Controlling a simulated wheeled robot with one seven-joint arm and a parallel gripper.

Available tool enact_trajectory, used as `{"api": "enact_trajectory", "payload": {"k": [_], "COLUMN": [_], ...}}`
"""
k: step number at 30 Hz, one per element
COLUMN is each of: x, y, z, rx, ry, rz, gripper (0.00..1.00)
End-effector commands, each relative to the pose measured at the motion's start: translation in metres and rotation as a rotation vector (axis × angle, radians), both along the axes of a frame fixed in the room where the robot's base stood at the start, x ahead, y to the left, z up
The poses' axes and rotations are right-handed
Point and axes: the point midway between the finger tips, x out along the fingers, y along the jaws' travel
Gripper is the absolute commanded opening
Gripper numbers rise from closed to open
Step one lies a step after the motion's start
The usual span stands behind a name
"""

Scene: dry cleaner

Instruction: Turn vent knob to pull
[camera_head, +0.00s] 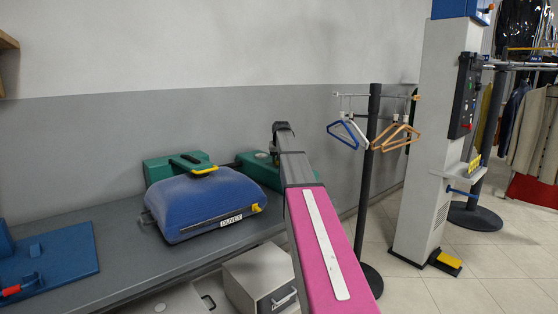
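No knob with a readable vent or pull marking shows. A blue padded case (205,205) labelled "DUVET" lies on the grey bench. It has a small yellow knob-like part (257,208) at its right front corner; I cannot tell its setting or whether it is the vent knob. My arm, pink and grey, reaches up from the bottom. Its dark end, apparently my gripper (283,128), appears above and right of the case. Its fingers cannot be made out. No contact with the yellow part shows.
Green cases (160,167) stand behind the blue case on the grey bench (125,252). A blue board (65,262) lies at left. A grey drawer unit (262,278) is below. A hanger stand (369,185) and a control column (428,150) stand right, with bare floor between.

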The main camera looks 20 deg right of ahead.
Motion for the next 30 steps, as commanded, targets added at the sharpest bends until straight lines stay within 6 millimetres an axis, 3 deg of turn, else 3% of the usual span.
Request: {"api": "enact_trajectory", "payload": {"k": [15, 30], "x": [0.0007, 0.0006], "y": [0.0015, 0.0024], "z": [-0.0001, -0.0003], "rx": [-0.001, 0.001], "ry": [0.002, 0.003], "rz": [-0.453, -0.655], "gripper": [0.2, 0.2]}}
